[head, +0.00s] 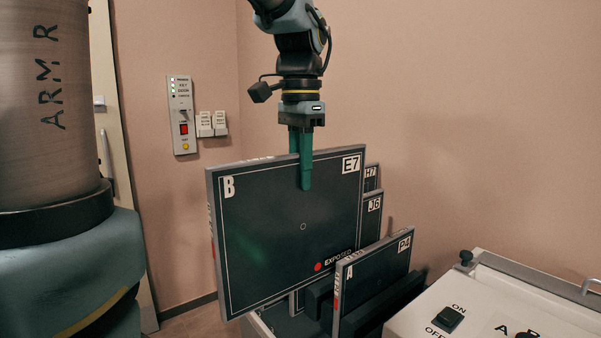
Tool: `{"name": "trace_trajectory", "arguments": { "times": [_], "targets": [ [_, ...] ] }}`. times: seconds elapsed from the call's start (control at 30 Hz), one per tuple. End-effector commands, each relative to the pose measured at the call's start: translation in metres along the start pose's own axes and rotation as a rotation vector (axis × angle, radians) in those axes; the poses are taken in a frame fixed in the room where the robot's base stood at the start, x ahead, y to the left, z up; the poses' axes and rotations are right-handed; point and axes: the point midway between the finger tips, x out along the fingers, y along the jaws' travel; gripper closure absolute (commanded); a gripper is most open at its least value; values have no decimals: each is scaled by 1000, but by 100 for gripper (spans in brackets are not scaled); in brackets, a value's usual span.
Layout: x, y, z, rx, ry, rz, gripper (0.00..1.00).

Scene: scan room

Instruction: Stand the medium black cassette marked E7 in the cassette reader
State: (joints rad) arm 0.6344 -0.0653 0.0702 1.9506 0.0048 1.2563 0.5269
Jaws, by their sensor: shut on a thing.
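The black cassette marked E7 (270,245) is a flat panel with a pale edge, a "B" at its upper left and a red dot labelled "EXPOSED" at its lower right. My gripper (305,180) is shut on its top edge, with a green finger in front of its face. The cassette hangs nearly upright, a little tilted in the picture, at the rack of other cassettes. Its lower right is partly behind cassette P4, so I cannot tell whether it is clear of the rack. A white-topped unit (420,325) with switches at the lower right may be the reader; its slot is not visible.
Cassettes P4 (375,283), J6 (372,222) and H7 (371,178) stand close beside and behind E7. A control panel (181,115) is on the wall. A door (122,190) is at the left. The space above the white unit is clear.

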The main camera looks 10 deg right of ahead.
Motion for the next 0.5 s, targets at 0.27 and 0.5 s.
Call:
{"name": "trace_trajectory", "arguments": {
  "times": [0.27, 0.5],
  "targets": [
    [-24, 0, 0, 0, 2, -1, 100],
    [-40, 0, 0, 0, 2, -1, 100]
  ]
}}
